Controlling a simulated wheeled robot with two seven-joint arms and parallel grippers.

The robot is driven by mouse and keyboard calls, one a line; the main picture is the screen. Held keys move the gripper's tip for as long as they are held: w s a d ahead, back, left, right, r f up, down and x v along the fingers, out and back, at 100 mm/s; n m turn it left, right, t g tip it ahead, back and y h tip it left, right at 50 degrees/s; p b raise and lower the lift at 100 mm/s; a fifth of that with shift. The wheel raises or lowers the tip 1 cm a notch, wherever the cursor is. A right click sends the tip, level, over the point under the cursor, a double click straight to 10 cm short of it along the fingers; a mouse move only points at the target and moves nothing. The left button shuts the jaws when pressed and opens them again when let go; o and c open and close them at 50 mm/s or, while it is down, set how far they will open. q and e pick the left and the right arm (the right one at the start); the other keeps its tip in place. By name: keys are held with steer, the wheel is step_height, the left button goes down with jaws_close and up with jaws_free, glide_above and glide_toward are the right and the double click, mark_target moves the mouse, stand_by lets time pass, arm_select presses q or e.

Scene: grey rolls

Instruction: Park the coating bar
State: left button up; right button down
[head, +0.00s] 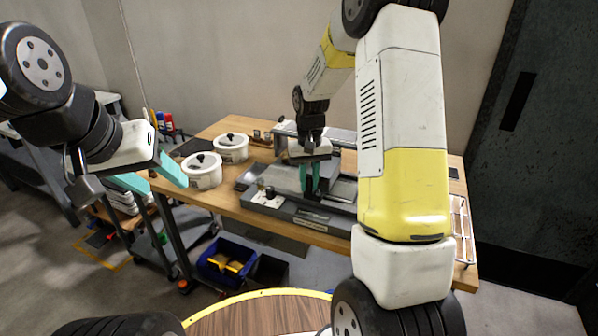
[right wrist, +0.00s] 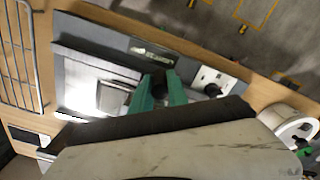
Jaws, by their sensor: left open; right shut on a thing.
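The grey coating machine (head: 285,212) stands on the wooden table, with a pale flat bed that also shows in the right wrist view (right wrist: 88,84). My right gripper (head: 309,190) is low over the machine, its teal fingers pointing down. In the right wrist view its fingers (right wrist: 158,92) are shut on a small dark part (right wrist: 158,84), which appears to be the coating bar's grip. The fingers and wrist hide most of the bar, so I cannot tell whether it touches the bed. My left gripper (head: 150,178) is open and empty, left of the table.
Two white lidded pots (head: 203,172) (head: 231,149) stand on the table left of the machine. A wire rack (head: 463,228) lies at the table's right end. A blue bin (head: 228,262) sits below the table. My right arm hides part of the table's right side.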

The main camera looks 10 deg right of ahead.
steer(key=s+d, duration=0.9)
steer(key=d, duration=0.4)
steer(key=shift+d, duration=0.3)
steer(key=shift+s+d, duration=0.1)
steer(key=c, duration=1.3)
jaws_free()
step_height(320, 180, up, 8)
